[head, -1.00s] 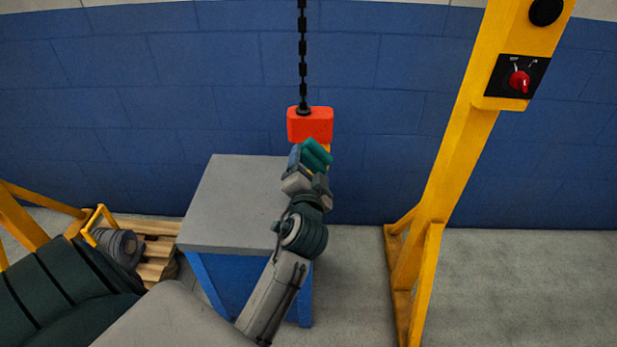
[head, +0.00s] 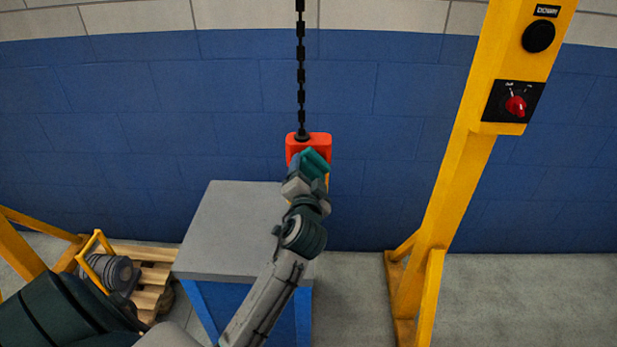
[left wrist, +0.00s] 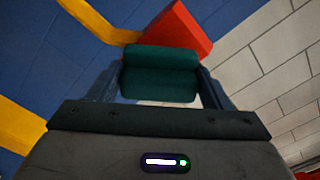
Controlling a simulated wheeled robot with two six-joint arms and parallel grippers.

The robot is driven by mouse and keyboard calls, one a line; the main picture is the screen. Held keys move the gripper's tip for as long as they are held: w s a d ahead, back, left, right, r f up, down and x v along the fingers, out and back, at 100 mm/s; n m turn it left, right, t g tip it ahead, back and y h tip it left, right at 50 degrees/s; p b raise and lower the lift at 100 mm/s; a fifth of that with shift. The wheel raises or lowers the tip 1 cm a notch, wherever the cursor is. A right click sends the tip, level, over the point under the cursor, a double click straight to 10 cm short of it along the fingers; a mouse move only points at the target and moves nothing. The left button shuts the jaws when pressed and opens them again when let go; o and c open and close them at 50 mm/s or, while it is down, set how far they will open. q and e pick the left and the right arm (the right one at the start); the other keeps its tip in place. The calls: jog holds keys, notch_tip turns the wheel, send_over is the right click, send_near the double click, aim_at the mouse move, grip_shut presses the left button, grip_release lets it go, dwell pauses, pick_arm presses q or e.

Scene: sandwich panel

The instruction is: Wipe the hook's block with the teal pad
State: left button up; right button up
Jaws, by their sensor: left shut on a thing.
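The hook's block (head: 308,143) is red-orange and hangs on a black chain (head: 301,70). It also shows in the left wrist view (left wrist: 176,30), just beyond the pad, with a yellow part at its left. The teal pad (head: 316,163) covers part of the block's lower front in the head view. My left gripper (head: 308,176) is shut on the pad, which lies across between the two fingers in the left wrist view (left wrist: 160,74). Pad and block overlap in both views; I cannot tell whether they touch. My right gripper is not in view.
A grey-topped blue table (head: 228,230) stands below and left of the block. A yellow post (head: 455,180) with a red switch (head: 515,106) stands at the right. A wooden pallet (head: 150,270) with grey discs (head: 112,272) lies at the left. A blue wall (head: 180,110) is behind.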

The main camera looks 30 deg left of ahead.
aim_at(326, 169)
pick_arm(q)
jog(key=shift+x, duration=0.85)
dwell(0.6)
jog(key=shift+w+d, duration=0.5)
jog(key=shift+d, duration=0.35)
jog(key=shift+w+d, duration=0.45)
jog(key=shift+d, duration=0.45)
jog(key=shift+w, duration=0.15)
jog(key=shift+s+a+r+p, duration=0.15)
jog(key=shift+s+a, duration=0.2)
jog(key=shift+a, duration=0.25)
jog(key=shift+s+a+f+p, duration=0.15)
jog(key=shift+s+a, duration=0.2)
jog(key=shift+a, duration=0.25)
jog(key=shift+s+a+r+p, duration=0.15)
jog(key=shift+s+a, duration=0.2)
jog(key=shift+a, duration=0.25)
jog(key=shift+s+d, duration=0.3)
jog(key=shift+s, duration=0.15)
jog(key=shift+p+v, duration=0.35)
jog(key=shift+v, duration=2)
jog(key=shift+d+f, duration=0.1)
jog(key=shift+f, duration=0.1)
